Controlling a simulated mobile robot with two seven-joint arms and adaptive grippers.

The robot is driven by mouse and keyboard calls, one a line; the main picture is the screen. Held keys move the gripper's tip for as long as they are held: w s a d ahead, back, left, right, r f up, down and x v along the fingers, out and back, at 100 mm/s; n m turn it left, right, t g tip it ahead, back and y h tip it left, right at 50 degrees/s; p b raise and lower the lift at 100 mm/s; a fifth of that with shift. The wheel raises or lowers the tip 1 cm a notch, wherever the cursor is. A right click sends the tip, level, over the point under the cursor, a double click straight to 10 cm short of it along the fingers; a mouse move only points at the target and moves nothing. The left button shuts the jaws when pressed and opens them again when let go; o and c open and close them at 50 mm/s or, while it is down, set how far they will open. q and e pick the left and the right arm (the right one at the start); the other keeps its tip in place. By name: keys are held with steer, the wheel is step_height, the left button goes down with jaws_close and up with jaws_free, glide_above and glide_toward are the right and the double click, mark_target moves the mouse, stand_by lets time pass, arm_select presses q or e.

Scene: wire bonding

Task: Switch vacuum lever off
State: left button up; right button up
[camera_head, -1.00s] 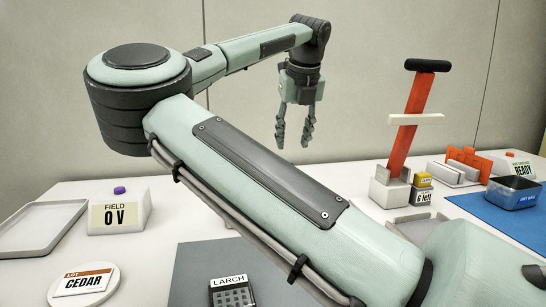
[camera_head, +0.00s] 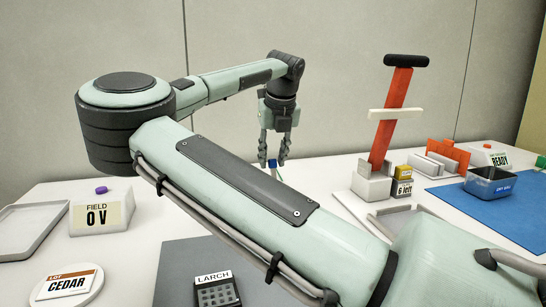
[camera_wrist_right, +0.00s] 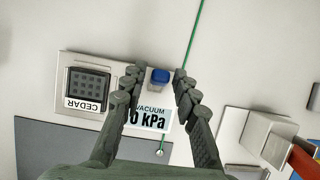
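The vacuum lever's blue knob (camera_wrist_right: 159,76) shows in the right wrist view, at the edge of a pale station (camera_wrist_right: 120,70) with a VACUUM display (camera_wrist_right: 152,117). The display's reading is partly covered by a finger; "0 kPa" is legible. My right gripper (camera_wrist_right: 155,83) is open, with one fingertip on each side of the knob and a gap on both sides. In the head view my right gripper (camera_head: 275,162) points down, the blue knob (camera_head: 272,163) between its tips. My forearm hides the rest of the station there. My left gripper is not in view.
A chip labelled CEDAR (camera_wrist_right: 87,86) sits on the station, left of the knob. A tall red lever (camera_head: 391,120) with a black handle stands right of the gripper. A FIELD 0 V display (camera_head: 101,213), a LARCH chip (camera_head: 217,292) and a blue mat (camera_head: 500,215) are around.

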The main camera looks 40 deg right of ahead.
jaws_close()
steer(key=shift+w, duration=0.1)
steer(key=shift+w+d+g, duration=0.1)
steer(key=shift+d+g, duration=0.1)
steer(key=shift+g, duration=0.1)
steer(key=shift+w+f+g+y+p, duration=0.1)
steer(key=shift+w+g+y+p, duration=0.15)
steer(key=shift+g+y+p, duration=0.25)
steer(key=shift+o, duration=1.8)
jaws_free()
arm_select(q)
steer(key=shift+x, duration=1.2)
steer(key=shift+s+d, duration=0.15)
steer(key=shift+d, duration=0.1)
arm_select(e)
steer(key=v, duration=1.2)
steer(key=shift+s, duration=0.15)
